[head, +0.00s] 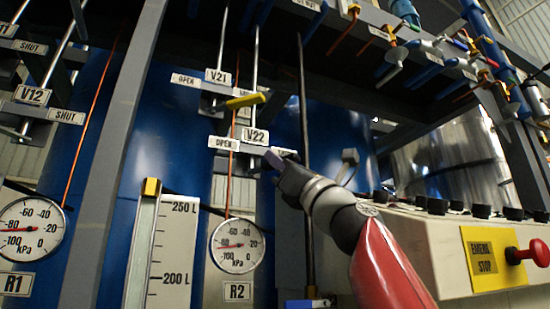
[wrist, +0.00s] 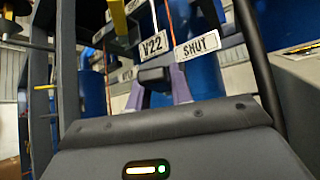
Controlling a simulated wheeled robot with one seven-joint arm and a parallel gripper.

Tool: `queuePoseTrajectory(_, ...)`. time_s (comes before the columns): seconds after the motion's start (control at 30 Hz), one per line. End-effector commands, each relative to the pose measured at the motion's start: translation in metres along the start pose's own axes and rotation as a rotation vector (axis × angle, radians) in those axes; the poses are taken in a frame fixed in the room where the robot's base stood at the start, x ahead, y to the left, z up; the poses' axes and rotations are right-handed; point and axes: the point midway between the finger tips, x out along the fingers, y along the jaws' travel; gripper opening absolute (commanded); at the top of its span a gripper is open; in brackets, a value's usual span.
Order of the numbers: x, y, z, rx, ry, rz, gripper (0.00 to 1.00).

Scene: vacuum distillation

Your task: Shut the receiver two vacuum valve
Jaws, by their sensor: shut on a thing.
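The V22 label (head: 255,137) marks a valve on a pipe above the R2 gauge (head: 237,245). Its OPEN plate (head: 223,143) is to the left. My gripper (head: 272,160) is at this valve, just below and right of the label, and covers most of the handle in the head view. In the wrist view my gripper (wrist: 158,92) is shut on a dark block, apparently the valve handle (wrist: 155,75), between its two purplish fingers. The SHUT plate (wrist: 197,45) is right of the V22 label (wrist: 153,44) there. The handle's exact angle is hard to tell.
The V21 valve's yellow handle (head: 244,101) is just above. A grey post (head: 115,150) stands left, and a dark rod (head: 306,150) rises close to my gripper. A control box with an emergency stop button (head: 528,253) is at the lower right.

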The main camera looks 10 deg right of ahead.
Motion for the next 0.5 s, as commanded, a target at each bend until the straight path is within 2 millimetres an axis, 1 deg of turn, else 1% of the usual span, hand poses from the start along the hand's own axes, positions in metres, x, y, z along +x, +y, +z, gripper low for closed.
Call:
queuePoseTrajectory(0.03, 0.0022, -0.0042, 0.0010, 0.015, 0.000, 0.010, 0.00)
queuePoseTrajectory(0.13, 0.0020, -0.0063, 0.0013, 0.040, -0.001, 0.036, 0.00)
queuePoseTrajectory(0.5, 0.0007, -0.0091, 0.0012, 0.072, -0.004, 0.070, 0.00)
